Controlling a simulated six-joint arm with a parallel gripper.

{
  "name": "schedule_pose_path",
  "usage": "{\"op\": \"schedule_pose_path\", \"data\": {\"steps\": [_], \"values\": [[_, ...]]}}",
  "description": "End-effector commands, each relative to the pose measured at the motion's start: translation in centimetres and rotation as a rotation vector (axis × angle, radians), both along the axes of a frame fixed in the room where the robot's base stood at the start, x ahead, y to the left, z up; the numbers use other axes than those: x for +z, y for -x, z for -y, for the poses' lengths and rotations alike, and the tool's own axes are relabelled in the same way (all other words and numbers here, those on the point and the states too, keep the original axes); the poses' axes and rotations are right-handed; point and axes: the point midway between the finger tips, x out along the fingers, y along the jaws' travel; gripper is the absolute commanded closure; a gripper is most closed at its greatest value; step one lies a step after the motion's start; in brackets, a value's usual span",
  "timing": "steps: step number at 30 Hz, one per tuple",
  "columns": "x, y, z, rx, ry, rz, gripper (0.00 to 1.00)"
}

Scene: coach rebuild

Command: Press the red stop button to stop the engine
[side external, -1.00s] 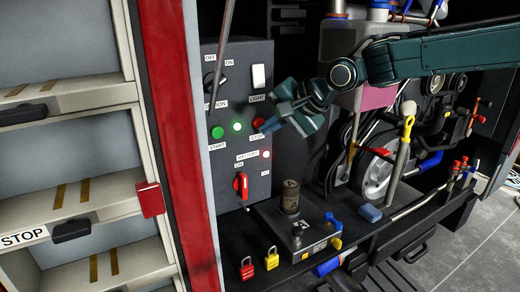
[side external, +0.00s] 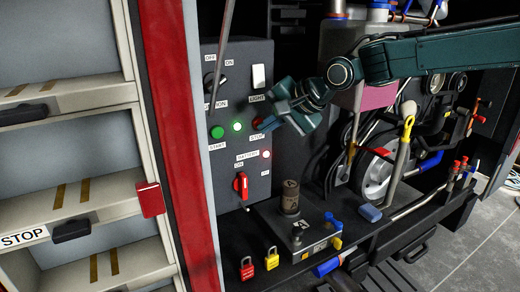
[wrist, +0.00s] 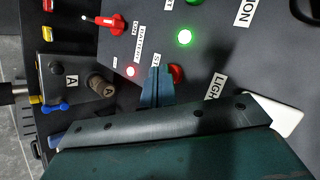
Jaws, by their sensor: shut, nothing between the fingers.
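The red stop button (side external: 256,121) sits on the grey control panel (side external: 262,76), below the LIGHT label and partly hidden by my gripper. My gripper (side external: 265,124) is shut and empty, its tips right at the button in the side view. In the wrist view the shut fingers (wrist: 156,84) overlap the edge of the red button (wrist: 177,72), which shows just to their right. I cannot tell whether they touch it or whether it is pushed in. A lamp (side external: 237,126) left of the button glows green-white; it also shows in the wrist view (wrist: 184,37).
A green start button (side external: 217,132) and a red rotary battery switch (side external: 241,185) are on the same panel. A small red lamp (side external: 266,154) is lit below. A white rocker switch (side external: 258,76) is above. A thin rod crosses the panel's left side. Engine parts lie to the right.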

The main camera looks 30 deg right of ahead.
Motion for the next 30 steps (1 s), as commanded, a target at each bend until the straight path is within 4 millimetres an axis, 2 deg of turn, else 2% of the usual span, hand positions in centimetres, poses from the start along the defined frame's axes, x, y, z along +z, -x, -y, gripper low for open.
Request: {"op": "schedule_pose_path", "data": {"steps": [30], "values": [[-0.05, -0.7, 0.04, -0.002, 0.0, -0.001, 1.0]]}}
